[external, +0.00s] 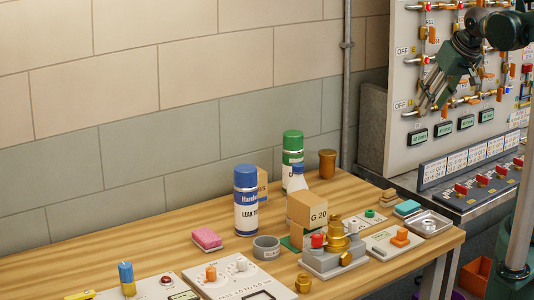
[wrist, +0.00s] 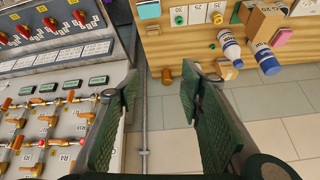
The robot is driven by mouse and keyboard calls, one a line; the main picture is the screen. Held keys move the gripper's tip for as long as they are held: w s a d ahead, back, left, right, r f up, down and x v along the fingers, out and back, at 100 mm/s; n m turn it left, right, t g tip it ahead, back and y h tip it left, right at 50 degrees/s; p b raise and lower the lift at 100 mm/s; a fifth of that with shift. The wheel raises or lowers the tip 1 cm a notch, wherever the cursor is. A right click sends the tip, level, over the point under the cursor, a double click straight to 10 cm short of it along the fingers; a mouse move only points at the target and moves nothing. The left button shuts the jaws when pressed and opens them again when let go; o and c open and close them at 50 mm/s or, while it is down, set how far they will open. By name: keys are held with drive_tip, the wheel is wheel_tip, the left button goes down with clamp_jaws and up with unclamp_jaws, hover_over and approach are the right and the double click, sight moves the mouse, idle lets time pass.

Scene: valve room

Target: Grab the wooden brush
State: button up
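A small brown block-like thing, which looks like the wooden brush (external: 388,195), lies at the back right of the wooden table, beside a teal sponge (external: 407,208). It also seems to show at the table edge in the wrist view (wrist: 152,29); its bristles are too small to make out. My gripper (external: 431,106) is up in front of the valve panel, well above the table and apart from the brush. In the wrist view its two dark green fingers (wrist: 160,88) are spread, with nothing between them.
The valve panel (external: 398,140) stands close to my gripper at the right. A metal tray (external: 430,223) lies near the brush, and a copper-coloured pot (external: 327,164) stands left of it. Spray cans (external: 246,200) and a fitting assembly (external: 335,250) crowd the table. A vertical pipe (external: 346,80) runs up the wall.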

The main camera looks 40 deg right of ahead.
drive_tip(key=w+f+m+g+h+b, duration=0.25)
drive_tip(key=w+f+m+b, duration=0.25)
drive_tip(key=w+f+m, duration=0.5)
drive_tip(key=m+g+h+b, duration=0.2)
drive_tip(key=m+g+b, duration=0.2)
drive_tip(key=m, duration=0.1)
approach(389, 191)
drive_tip(key=d+f, duration=0.1)
drive_tip(key=d, duration=0.1)
drive_tip(key=shift+w+a+f+m, duration=0.1)
drive_tip(key=shift+a+f+m, duration=0.15)
drive_tip(key=shift+f+m, duration=0.4)
drive_tip(key=shift+f+y, duration=0.25)
drive_tip(key=shift+x, duration=1.15)
drive_tip(key=shift+d+f, duration=0.1)
drive_tip(key=shift+d, duration=0.05)
drive_tip(key=shift+b+x, duration=0.45)
drive_tip(key=shift+x, duration=2.05)
drive_tip(key=c, duration=1)
